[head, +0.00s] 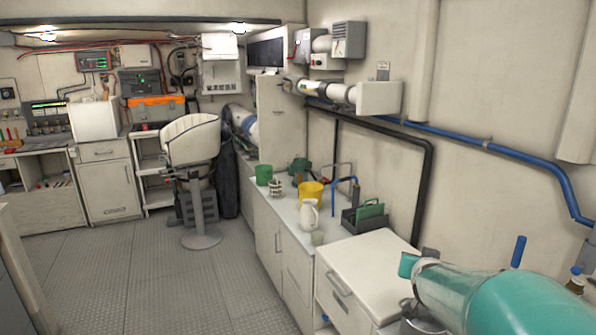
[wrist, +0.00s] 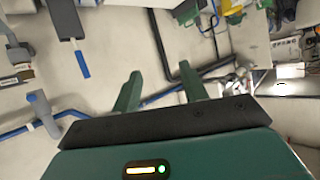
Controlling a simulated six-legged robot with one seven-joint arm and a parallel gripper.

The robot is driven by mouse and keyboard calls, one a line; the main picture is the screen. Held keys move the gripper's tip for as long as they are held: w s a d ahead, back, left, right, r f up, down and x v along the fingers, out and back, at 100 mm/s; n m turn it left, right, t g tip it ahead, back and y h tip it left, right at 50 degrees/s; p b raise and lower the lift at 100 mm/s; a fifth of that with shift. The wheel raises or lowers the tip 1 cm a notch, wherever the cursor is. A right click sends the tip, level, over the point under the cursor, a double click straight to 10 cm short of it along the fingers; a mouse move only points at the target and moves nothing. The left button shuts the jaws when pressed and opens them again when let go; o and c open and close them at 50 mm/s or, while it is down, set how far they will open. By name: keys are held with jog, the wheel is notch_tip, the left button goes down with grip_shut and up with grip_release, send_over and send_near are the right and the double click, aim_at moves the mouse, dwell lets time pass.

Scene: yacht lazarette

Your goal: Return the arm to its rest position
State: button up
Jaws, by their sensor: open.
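My gripper (wrist: 161,91) shows in the wrist view, with two green fingers standing apart from a dark bar. Nothing is between the fingers; pale wall and part of a blue pipe show behind them. The gripper cannot be made out in the head view. Most of my arm is out of sight, so its full pose cannot be told.
A blue pipe (head: 455,134) runs along the right wall. A chair (head: 192,143) stands at the back. The floor (head: 150,275) left of the counter is clear.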

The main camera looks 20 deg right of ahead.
jog(key=s+a+r+n+y, duration=0.1)
jog(key=s+a+n+y, duration=0.2)
jog(key=a, duration=0.9)
jog(key=s+a+f+n+g+y, duration=0.1)
jog(key=s+a+n+g+y, duration=0.3)
jog(key=s+a, duration=1.1)
jog(key=shift+s+a+n+g, duration=0.25)
jog(key=shift+a+n+g, duration=0.2)
jog(key=shift+a, duration=0.4)
jog(key=shift+f, duration=0.1)
jog(key=shift+c, duration=0.7)
jog(key=shift+d, duration=0.15)
